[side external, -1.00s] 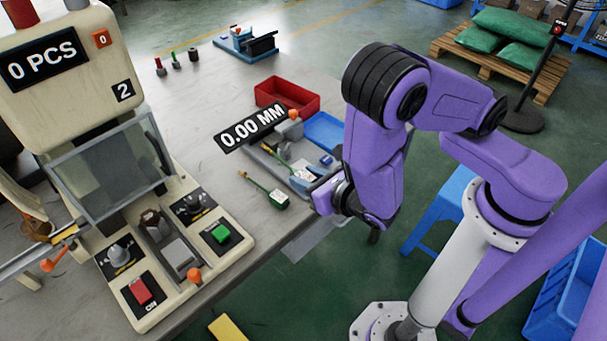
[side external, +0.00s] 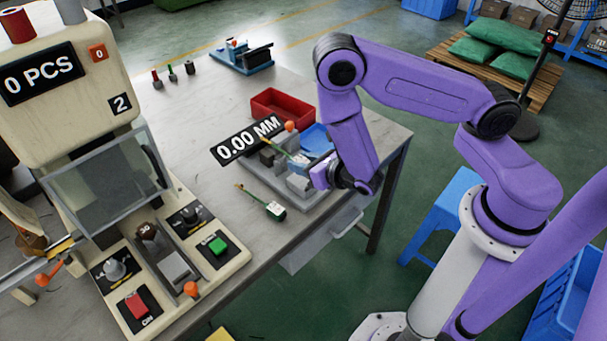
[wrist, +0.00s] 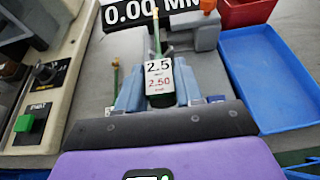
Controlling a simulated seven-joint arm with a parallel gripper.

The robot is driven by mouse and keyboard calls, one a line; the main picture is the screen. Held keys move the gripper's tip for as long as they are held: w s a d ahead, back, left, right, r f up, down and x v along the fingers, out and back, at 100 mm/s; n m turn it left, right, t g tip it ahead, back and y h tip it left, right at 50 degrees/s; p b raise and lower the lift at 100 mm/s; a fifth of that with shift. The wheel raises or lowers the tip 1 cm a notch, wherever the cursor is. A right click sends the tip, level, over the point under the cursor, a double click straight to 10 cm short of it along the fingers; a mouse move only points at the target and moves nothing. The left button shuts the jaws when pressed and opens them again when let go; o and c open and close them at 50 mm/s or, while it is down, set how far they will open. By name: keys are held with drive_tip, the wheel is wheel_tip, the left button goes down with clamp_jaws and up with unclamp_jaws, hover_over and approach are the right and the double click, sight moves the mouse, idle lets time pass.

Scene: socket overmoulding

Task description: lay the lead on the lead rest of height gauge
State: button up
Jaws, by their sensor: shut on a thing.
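The height gauge has a black 0.00 MM display (side external: 247,140), which also tops the wrist view (wrist: 128,12), and an orange knob (side external: 290,126). My gripper (side external: 314,172) is over the right part of the gauge. In the wrist view its fingers (wrist: 160,92) are shut on a lead with a white tag (wrist: 160,78) reading 2.5 and 2.50. The held lead's thin stem (wrist: 155,35) points away towards the gauge's display. The lead rest is not clearly distinguishable, and I cannot tell whether the lead touches it.
A second green lead (side external: 274,210) lies on the bench in front of the gauge. A blue tray (wrist: 268,75) is right of the gripper, and a red tray (side external: 282,106) is behind. The machine with buttons (side external: 165,260) stands left. Bare bench (side external: 215,170) lies between machine and gauge.

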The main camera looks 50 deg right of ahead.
sight(304, 182)
drive_tip(key=shift+f, duration=2)
drive_tip(key=o, duration=1)
drive_tip(key=shift+f, duration=0.15)
drive_tip(key=shift+o, duration=0.2)
